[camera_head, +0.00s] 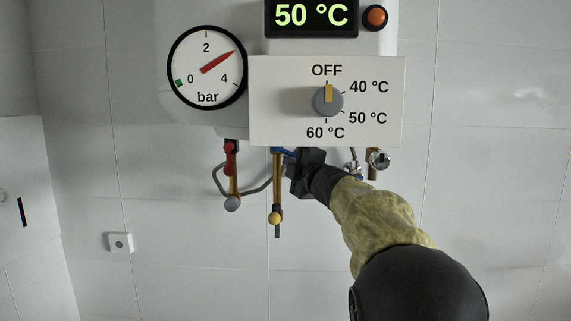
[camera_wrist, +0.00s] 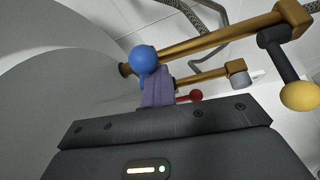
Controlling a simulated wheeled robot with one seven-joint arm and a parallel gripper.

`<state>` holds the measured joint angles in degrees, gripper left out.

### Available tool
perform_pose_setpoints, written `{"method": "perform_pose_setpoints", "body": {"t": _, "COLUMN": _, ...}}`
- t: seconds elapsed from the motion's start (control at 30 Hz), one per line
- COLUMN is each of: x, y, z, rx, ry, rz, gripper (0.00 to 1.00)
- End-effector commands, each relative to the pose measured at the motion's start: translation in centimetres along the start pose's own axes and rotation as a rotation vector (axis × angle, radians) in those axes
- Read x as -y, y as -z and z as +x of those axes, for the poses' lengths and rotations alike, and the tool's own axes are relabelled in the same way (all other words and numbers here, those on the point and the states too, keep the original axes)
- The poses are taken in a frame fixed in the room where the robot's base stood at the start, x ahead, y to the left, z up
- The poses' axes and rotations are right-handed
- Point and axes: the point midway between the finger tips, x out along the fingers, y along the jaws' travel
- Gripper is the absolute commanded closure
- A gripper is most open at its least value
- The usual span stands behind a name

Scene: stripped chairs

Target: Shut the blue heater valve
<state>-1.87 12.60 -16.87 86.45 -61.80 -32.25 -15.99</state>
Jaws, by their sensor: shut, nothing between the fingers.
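The blue valve shows in the wrist view as a round blue ball (camera_wrist: 144,60) by the brass pipe (camera_wrist: 215,38), close to the white heater body. A little blue shows below the ball; the rest of its lever is hidden. My gripper (camera_wrist: 157,84) is shut and empty, its purplish fingers right at the blue ball; I cannot tell if they touch it. In the head view my dark gripper (camera_head: 303,172) is under the heater panel, right of the middle brass pipe (camera_head: 278,175), with a bit of blue (camera_head: 289,151) at its tip.
The heater panel (camera_head: 265,128) hangs just above my gripper; its dial (camera_head: 327,101) points to OFF. A red valve (camera_head: 229,158) and a yellow ball (camera_head: 274,218) are to the left. The tiled wall below is mostly clear.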

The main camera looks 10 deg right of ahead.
Motion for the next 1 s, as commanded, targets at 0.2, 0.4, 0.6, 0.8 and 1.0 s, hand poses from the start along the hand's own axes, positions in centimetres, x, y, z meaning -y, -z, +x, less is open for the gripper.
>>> {"method": "perform_pose_setpoints", "body": {"t": 0.2, "x": -1.1, "y": -0.2, "z": -0.1, "rx": -0.001, "ry": -0.001, "rz": 0.000, "gripper": 1.00}}
{"method": "perform_pose_setpoints", "body": {"t": 0.4, "x": -1.7, "y": 0.0, "z": -0.1, "rx": -0.006, "ry": -0.001, "rz": 0.000, "gripper": 1.00}}
{"method": "perform_pose_setpoints", "body": {"t": 0.6, "x": -1.7, "y": -0.2, "z": -0.2, "rx": -0.004, "ry": -0.002, "rz": 0.000, "gripper": 1.00}}
{"method": "perform_pose_setpoints", "body": {"t": 0.8, "x": -1.7, "y": -0.4, "z": -1.0, "rx": -0.002, "ry": -0.005, "rz": 0.000, "gripper": 1.00}}
{"method": "perform_pose_setpoints", "body": {"t": 1.0, "x": -1.4, "y": -0.5, "z": -3.8, "rx": 0.001, "ry": -0.004, "rz": 0.000, "gripper": 1.00}}
